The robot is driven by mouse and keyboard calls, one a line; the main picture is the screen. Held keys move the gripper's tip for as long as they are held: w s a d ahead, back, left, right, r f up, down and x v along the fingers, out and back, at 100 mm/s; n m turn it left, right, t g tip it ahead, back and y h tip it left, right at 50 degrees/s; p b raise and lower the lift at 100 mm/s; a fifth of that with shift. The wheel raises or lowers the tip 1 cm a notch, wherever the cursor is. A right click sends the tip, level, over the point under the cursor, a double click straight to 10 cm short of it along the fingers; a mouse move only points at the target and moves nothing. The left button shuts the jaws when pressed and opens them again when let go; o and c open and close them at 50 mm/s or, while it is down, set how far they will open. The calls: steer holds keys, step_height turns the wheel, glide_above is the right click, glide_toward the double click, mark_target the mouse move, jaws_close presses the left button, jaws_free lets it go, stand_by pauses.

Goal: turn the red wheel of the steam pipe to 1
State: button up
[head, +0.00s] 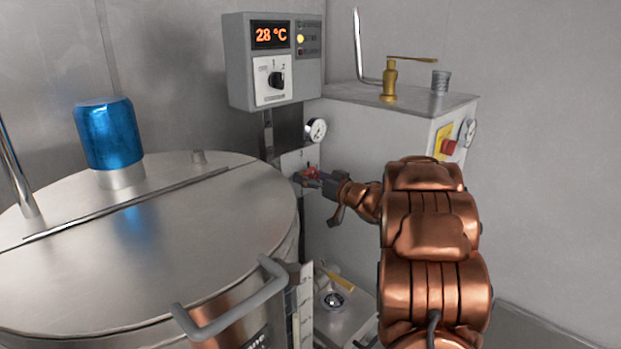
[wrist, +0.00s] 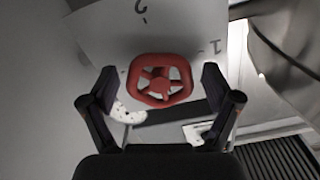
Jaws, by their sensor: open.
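The red wheel (wrist: 160,81) of the steam pipe shows in the middle of the wrist view, in front of a pale plate (wrist: 110,30) marked with a 2 and a 1. My gripper (wrist: 158,88) is open, one finger on each side of the wheel, with a visible gap on both sides. In the head view the red wheel (head: 309,173) is small and partly hidden by my gripper (head: 312,180), which reaches it from the right. No pointer on the wheel can be made out.
A steel vessel (head: 130,245) with a blue motor cap (head: 107,133) fills the left. A control box (head: 272,62) reading 28 °C hangs above the wheel. A gauge (head: 316,130) is just above it. A grey cabinet (head: 375,120) stands behind my arm.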

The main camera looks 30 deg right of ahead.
steer(key=shift+c, duration=0.2)
steer(key=c, duration=1.1)
steer(key=shift+n, duration=0.4)
steer(key=n+b, duration=0.1)
steer(key=n, duration=0.2)
steer(key=shift+f+n, duration=0.1)
steer(key=shift+n, duration=0.3)
steer(key=n+b, duration=0.2)
steer(key=n, duration=0.2)
steer(key=shift+b, duration=0.4)
steer(key=n+b, duration=0.3)
steer(key=n, duration=0.2)
steer(key=shift+f+n+b, duration=0.1)
steer(key=shift+n+b, duration=0.2)
steer(key=shift+n, duration=0.1)
steer(key=shift+a+n+b, duration=0.1)
steer(key=shift+n+b, duration=1.1)
steer(key=shift+n, duration=0.5)
steer(key=shift+r, duration=0.2)
